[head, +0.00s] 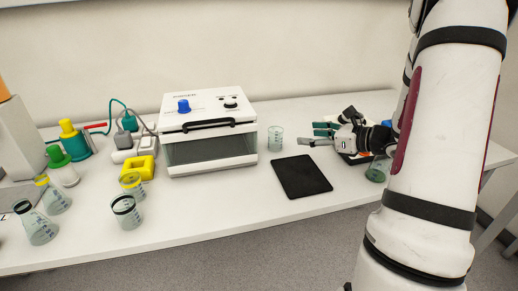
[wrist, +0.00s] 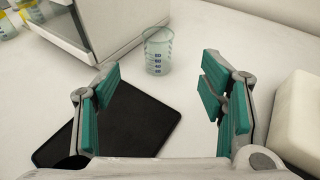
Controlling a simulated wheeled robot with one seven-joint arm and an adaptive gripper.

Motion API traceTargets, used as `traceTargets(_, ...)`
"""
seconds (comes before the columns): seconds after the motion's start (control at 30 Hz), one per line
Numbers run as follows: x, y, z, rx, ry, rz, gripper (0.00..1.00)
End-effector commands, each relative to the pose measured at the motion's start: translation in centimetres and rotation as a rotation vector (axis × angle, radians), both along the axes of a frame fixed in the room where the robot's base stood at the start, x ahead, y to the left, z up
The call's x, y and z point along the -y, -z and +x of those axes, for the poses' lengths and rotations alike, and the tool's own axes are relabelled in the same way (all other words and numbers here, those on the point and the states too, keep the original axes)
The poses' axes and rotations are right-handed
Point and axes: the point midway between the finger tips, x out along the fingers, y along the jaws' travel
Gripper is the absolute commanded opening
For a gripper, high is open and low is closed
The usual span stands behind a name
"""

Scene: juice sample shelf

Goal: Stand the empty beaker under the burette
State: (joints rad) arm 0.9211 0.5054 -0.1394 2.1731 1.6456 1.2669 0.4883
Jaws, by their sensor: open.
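A clear beaker with blue graduation marks (head: 276,139) stands upright on the white table, right of the white box-shaped device. It looks empty, and it also shows in the wrist view (wrist: 158,52), ahead of the gap between my fingers. My gripper (head: 317,134) is open and empty, to the right of this beaker and apart from it. In the wrist view its teal-padded fingers (wrist: 160,92) are spread wide. A second clear vessel (head: 376,171) stands at the right, partly hidden by my arm. I cannot make out a burette in either view.
A black mat (head: 301,177) lies in front of the beaker. The white device (head: 210,135) stands to its left. Flasks (head: 38,228) and ringed beakers (head: 126,212) stand at the far left. A white block (wrist: 299,120) is right of my fingers. The front middle table is clear.

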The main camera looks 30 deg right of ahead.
Motion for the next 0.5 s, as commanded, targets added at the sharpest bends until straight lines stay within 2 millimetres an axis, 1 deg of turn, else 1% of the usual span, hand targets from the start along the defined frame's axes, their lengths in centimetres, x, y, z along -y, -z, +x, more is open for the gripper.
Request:
traceTargets(0.03,0.3,0.3,0.2,0.002,0.011,0.008,0.64)
traceTargets(0.13,0.0,0.6,1.3,0.002,0.013,0.011,0.64)
traceTargets(0.3,-1.1,1.6,4.3,0.001,0.009,0.009,0.64)
traceTargets(0.5,-2.0,2.4,7.0,0.002,0.009,0.007,0.64)
